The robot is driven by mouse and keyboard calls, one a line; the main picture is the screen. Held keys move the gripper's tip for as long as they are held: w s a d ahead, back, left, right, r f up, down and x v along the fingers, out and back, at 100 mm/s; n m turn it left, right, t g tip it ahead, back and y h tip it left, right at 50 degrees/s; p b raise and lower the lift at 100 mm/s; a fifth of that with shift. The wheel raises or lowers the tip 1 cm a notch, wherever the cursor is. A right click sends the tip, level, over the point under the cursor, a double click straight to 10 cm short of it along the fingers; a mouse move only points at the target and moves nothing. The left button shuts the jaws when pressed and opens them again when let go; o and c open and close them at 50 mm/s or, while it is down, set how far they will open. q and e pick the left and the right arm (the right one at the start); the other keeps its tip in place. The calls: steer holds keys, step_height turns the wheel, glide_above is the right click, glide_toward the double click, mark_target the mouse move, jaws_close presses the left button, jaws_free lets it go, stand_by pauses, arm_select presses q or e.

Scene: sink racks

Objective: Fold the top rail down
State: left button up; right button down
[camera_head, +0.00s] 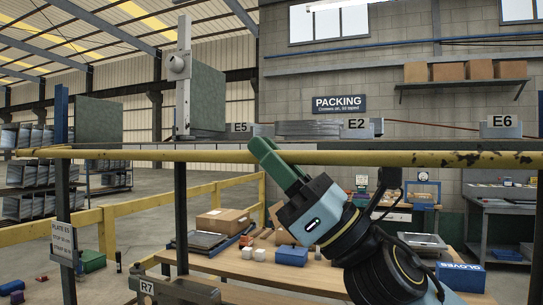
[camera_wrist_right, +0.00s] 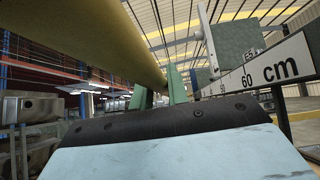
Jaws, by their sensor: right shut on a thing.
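The top rail (camera_head: 400,158) is a scuffed yellow bar running level across the head view. It also shows in the right wrist view (camera_wrist_right: 95,35), coming from the upper left to the fingers. My right gripper (camera_head: 262,150) has green fingers and reaches up from the lower right to the rail, left of the picture's middle. Its fingers (camera_wrist_right: 160,92) are shut on the rail, one on either side of it in the wrist view. The fingers hide a short stretch of the rail. My left gripper is not in view.
Blocks marked E2 (camera_head: 357,128) and E6 (camera_head: 501,126) show just above the rail. A grey-green panel (camera_head: 207,97) stands upright behind it. Below is a wooden table (camera_head: 255,272) with a cardboard box (camera_head: 222,220) and a blue box (camera_head: 291,256). A white 60 cm scale (camera_wrist_right: 262,76) is right of the fingers.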

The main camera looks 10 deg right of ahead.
steer(key=c, duration=1.4)
jaws_free()
steer(key=shift+o, duration=0.2)
